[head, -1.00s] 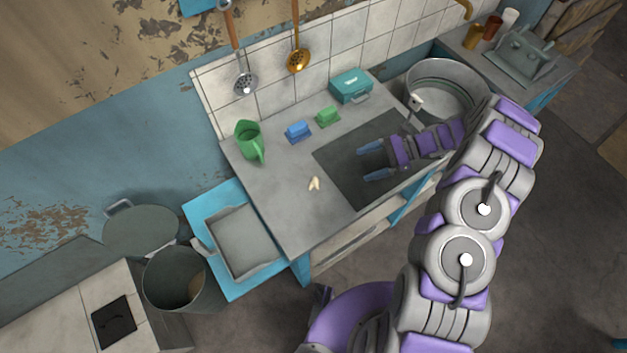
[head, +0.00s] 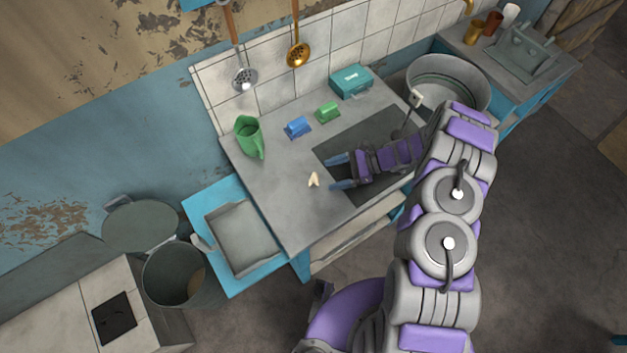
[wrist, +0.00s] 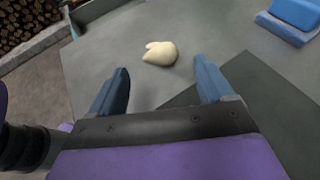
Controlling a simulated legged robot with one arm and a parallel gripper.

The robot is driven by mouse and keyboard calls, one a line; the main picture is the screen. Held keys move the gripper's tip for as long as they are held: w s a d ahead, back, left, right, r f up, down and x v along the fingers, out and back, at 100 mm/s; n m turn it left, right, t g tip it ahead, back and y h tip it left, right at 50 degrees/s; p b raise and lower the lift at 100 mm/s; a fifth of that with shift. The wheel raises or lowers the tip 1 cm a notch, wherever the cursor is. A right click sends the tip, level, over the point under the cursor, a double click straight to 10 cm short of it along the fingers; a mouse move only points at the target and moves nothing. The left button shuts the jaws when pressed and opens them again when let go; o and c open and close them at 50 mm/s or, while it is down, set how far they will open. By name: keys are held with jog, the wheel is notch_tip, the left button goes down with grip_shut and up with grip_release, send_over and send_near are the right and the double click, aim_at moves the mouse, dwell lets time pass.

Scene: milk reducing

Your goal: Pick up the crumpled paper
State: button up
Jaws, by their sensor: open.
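The crumpled paper (head: 314,180) is a small cream-white lump on the grey counter, just left of the dark panel. In the wrist view the paper (wrist: 160,53) lies beyond the fingertips, between the lines of the two fingers. My gripper (head: 338,171) is open and empty, at the left side of the dark panel, with its fingers pointing left toward the paper. In the wrist view my gripper (wrist: 162,75) shows both blue fingers spread apart. A gap separates the fingertips from the paper.
A blue block (head: 298,127), a green block (head: 328,111), a green pitcher (head: 249,137) and a teal box (head: 351,82) stand along the counter's back. A grey tray (head: 243,240) and a bin (head: 176,275) are at the left. The counter around the paper is clear.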

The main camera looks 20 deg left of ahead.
aim_at(318, 177)
jog(key=shift+b+x, duration=0.45)
jog(key=shift+x, duration=2.5)
jog(key=shift+s, duration=0.1)
jog(key=shift+d, duration=0.1)
jog(key=c, duration=1.1)
jog(key=shift+c, duration=0.2)
jog(key=shift+r, duration=0.1)
jog(key=shift+r, duration=0.45)
jog(key=r, duration=0.2)
jog(key=shift+s+d+r+p, duration=0.1)
jog(key=shift+s+r+p, duration=0.25)
jog(key=shift+r+p, duration=0.05)
jog(key=s+d, duration=0.1)
jog(key=s, duration=0.3)
jog(key=s+d, duration=0.2)
jog(key=s, duration=0.3)
jog(key=s+d+r+p, duration=0.1)
jog(key=s, duration=0.4)
jog(key=shift+s+d, duration=0.25)
jog(key=shift+d, duration=0.1)
